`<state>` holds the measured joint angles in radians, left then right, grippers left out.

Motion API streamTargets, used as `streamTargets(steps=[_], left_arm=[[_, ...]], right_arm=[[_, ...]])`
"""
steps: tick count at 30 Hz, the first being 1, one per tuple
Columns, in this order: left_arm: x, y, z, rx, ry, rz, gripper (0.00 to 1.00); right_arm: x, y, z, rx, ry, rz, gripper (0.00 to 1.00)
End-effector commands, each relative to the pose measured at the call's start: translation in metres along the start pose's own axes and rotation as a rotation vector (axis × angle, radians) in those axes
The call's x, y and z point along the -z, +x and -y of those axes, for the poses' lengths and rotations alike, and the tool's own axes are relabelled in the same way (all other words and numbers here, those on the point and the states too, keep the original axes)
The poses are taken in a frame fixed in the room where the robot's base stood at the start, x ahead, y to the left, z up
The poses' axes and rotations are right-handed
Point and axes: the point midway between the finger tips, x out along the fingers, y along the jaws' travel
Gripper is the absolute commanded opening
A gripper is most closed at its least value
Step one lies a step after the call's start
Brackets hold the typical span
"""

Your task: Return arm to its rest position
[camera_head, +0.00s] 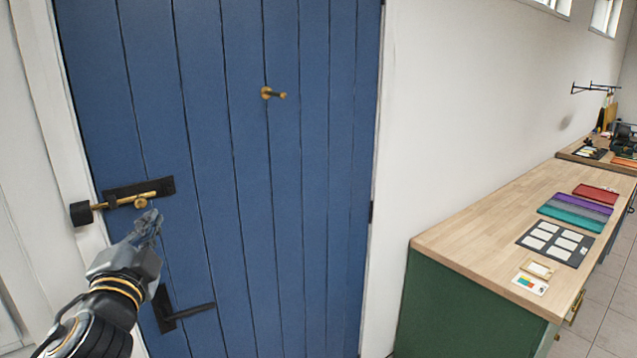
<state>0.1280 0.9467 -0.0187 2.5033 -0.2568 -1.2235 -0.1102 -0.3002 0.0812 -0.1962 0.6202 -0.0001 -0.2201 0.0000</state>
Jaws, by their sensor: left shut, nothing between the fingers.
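My left arm comes in from the lower left in the head view. Its gripper (149,224) is shut and empty, in front of the left side of the blue door (310,200). The fingertips show just below the brass knob of the sliding bolt (145,196); I cannot tell whether they touch it. The bolt's bar reaches left to a black block (81,213) on the frame. A black lever handle (185,311) is lower on the door, right of my wrist. My right gripper is not in view.
A brass hook (272,94) sits high on the door. A green cabinet with a wooden top (470,235) stands at the right, bearing colored folders (577,212), a black sample sheet (556,240) and small cards (530,283). Grey floor (600,320) shows at the far right.

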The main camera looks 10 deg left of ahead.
Motion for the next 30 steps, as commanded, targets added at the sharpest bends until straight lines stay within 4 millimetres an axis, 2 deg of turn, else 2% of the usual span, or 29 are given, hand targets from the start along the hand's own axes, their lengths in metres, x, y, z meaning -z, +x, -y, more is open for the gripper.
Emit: streamTargets(steps=[2, 4, 5, 8, 9, 12, 15, 18, 24, 28, 30], left_arm=[[-0.005, -0.002, -0.014, -0.033, -0.017, 0.018, 0.0], [-0.015, -0.006, -0.038, -0.093, -0.05, 0.052, 0.0], [-0.02, -0.01, -0.053, -0.129, -0.069, 0.073, 0.0], [-0.043, -0.031, -0.114, -0.281, -0.15, 0.171, 0.0], [-0.052, -0.044, -0.141, -0.349, -0.187, 0.217, 0.0], [-0.072, -0.085, -0.204, -0.516, -0.273, 0.34, 0.0], [-0.086, -0.135, -0.259, -0.676, -0.356, 0.47, 0.0], [-0.093, -0.187, -0.301, -0.815, -0.427, 0.59, 0.0], [-0.093, -0.28, -0.352, -1.032, -0.543, 0.8, 0.0], [-0.086, -0.338, -0.372, -1.152, -0.611, 0.93, 0.0], [-0.098, -0.33, -0.399, -1.148, -0.594, 0.93, 0.0]], right_arm=[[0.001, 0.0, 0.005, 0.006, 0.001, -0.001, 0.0], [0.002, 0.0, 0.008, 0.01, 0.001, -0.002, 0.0], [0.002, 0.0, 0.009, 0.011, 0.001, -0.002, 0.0], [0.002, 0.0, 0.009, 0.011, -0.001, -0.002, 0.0], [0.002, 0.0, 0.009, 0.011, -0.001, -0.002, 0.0], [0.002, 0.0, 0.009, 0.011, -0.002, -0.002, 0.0], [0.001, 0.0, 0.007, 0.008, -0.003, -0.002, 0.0], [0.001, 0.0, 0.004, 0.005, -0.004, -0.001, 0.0], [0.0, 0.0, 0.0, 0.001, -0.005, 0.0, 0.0], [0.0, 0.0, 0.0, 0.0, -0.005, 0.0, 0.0], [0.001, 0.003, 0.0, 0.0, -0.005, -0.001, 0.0]])
